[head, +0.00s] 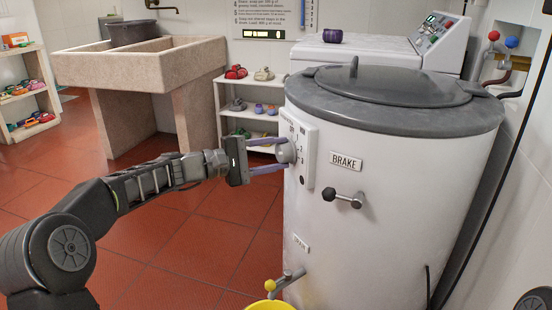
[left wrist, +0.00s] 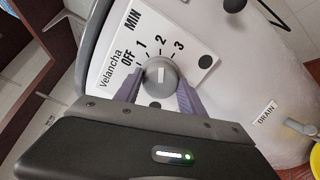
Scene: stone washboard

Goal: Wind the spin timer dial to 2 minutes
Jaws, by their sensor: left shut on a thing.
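The spin timer dial (left wrist: 159,74) is a round grey knob on a white plate (head: 308,158) on the side of the white spinner tub. In the left wrist view the plate reads OFF, 1, 2, 3 and MIN around the dial. A small pale mark shows on the knob's face, but I cannot read exactly where it points. My left gripper (head: 281,155) reaches in from the left, shut on the dial. Its two purple fingers lie on opposite sides of the knob in the left wrist view (left wrist: 158,88). My right gripper is not in view.
A brake lever (head: 343,199) with a black knob juts out right of the dial plate. A drain tap (head: 284,281) with a yellow knob sits below, above a yellow bucket (head: 270,304). Shelves with shoes (head: 222,100) stand behind my gripper. Open red floor lies left.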

